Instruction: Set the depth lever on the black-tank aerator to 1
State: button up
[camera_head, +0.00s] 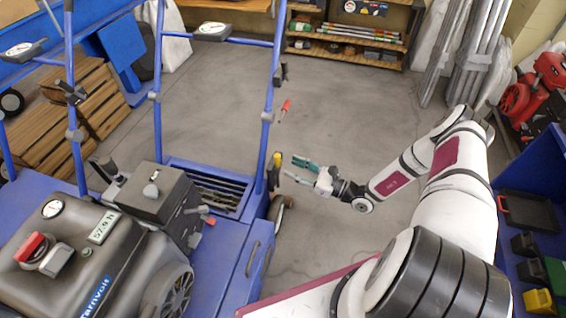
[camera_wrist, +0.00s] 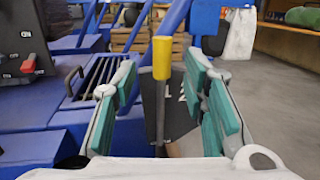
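The black-tank aerator is a blue machine with a black tank (camera_head: 110,250) at lower left in the head view. Its depth lever has a yellow knob (camera_head: 276,160) at the machine's right side, beside a handlebar post. In the wrist view the yellow knob (camera_wrist: 162,58) tops a thin upright stem, in front of a dark plate (camera_wrist: 177,95) with white marks that I cannot read fully. My gripper (camera_head: 298,168) is open, its teal-padded fingers (camera_wrist: 160,80) spread to either side of the lever. No contact with the knob shows. The lever's foot is hidden by my gripper.
Blue handlebar posts (camera_head: 270,90) rise close to my gripper. A red-handled tool (camera_head: 285,108) shows near the right post. Shelves (camera_head: 350,50) stand at the back, a red machine (camera_head: 535,85) at right. The grey floor (camera_head: 350,115) between is clear.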

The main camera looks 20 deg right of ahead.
jog(key=shift+v, duration=2.6)
